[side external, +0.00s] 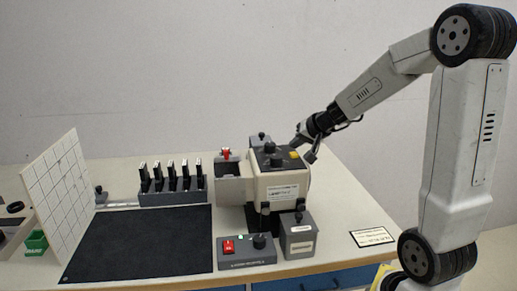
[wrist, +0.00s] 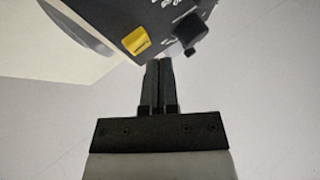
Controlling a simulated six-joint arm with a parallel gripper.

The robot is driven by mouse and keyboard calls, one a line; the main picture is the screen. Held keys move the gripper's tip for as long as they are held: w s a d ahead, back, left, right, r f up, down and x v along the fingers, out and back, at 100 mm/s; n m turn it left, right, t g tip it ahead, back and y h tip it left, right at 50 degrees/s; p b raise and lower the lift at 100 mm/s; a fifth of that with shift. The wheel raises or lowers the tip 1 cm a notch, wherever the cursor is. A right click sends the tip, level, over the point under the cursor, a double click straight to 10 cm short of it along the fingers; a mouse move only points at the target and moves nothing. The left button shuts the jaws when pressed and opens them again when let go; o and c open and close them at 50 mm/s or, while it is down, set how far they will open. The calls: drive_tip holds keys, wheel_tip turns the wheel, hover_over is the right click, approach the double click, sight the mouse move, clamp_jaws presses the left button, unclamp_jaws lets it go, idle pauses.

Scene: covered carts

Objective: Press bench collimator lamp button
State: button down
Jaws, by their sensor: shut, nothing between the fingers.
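The collimator (side external: 280,188) is a cream and dark grey box on the bench. A yellow button (side external: 294,155) sits on its dark top panel; I cannot read its label. In the wrist view the yellow button (wrist: 135,41) lies just beyond and left of my fingertips, with a black knob (wrist: 190,31) to the right. My gripper (wrist: 159,63) is shut and empty, with both fingers together. In the side view my gripper (side external: 297,140) is close above and behind the panel's right part. Contact with the button is not visible.
A control box (side external: 246,258) with a red switch and green light stands in front, beside a grey box (side external: 298,238). A black mat (side external: 140,245), a rack of slides (side external: 172,190) and a white grid board (side external: 58,190) are left. The right bench is mostly clear around a label card (side external: 372,237).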

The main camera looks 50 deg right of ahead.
drive_tip(key=shift+f, duration=0.15)
drive_tip(key=shift+f, duration=0.3)
drive_tip(key=shift+f, duration=0.4)
idle(1.4)
drive_tip(key=shift+r, duration=0.85)
drive_tip(key=shift+r, duration=0.1)
drive_tip(key=shift+r, duration=2.4)
drive_tip(key=shift+r, duration=0.15)
wheel_tip(320, 180, up, 7)
hover_over(296, 154)
drive_tip(key=shift+a, duration=0.15)
